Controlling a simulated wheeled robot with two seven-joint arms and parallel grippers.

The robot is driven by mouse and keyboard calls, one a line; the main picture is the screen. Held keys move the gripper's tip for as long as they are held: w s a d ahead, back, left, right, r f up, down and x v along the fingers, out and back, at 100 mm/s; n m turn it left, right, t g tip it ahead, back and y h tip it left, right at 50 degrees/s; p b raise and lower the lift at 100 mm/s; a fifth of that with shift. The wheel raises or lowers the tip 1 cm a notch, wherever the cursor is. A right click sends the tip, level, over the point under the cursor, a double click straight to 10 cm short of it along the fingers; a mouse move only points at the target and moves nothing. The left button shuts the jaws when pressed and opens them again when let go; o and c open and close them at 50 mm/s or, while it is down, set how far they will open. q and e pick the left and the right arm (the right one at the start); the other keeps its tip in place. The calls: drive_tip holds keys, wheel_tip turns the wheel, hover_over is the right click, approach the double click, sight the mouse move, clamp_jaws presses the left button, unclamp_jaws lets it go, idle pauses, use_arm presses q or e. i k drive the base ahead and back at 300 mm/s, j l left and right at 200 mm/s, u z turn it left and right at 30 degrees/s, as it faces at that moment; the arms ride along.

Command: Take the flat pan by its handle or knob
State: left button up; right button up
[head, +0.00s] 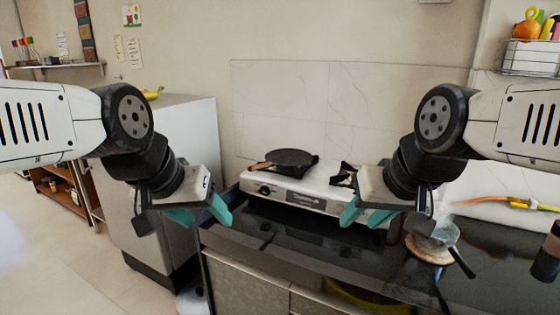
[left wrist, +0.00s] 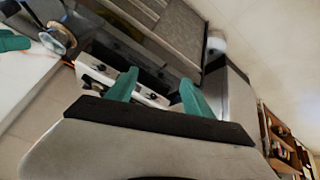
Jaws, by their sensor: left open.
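The flat pan (head: 291,157) is dark and round and sits on the left burner of the stove in the head view. Its brownish handle (head: 257,166) points left, toward the stove's left end. My left gripper (head: 205,214) is open and empty, in front of and left of the stove, apart from the handle. Its teal fingers (left wrist: 157,92) stand apart in the left wrist view, with nothing between them but the background. I cannot make out the pan in that view. My right gripper (head: 365,214) is open and empty in front of the stove's right side.
The silver stove (head: 310,201) stands on a dark counter (head: 260,236). A small pot (head: 440,236) with a dark handle rests on a round wooden board (head: 425,254) at the right. A dark bottle (head: 547,256) is at the far right. A grey cabinet (head: 180,135) stands left of the counter.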

sight(288, 158)
drive_tip(key=i+l+u, duration=0.1)
drive_tip(key=u, duration=0.4)
drive_tip(key=i+l+u, duration=0.1)
drive_tip(key=u, duration=0.35)
drive_tip(key=i+l+u, duration=0.1)
drive_tip(key=u, duration=0.4)
drive_tip(key=l+u, duration=0.3)
drive_tip(key=u, duration=0.2)
drive_tip(key=l, duration=0.4)
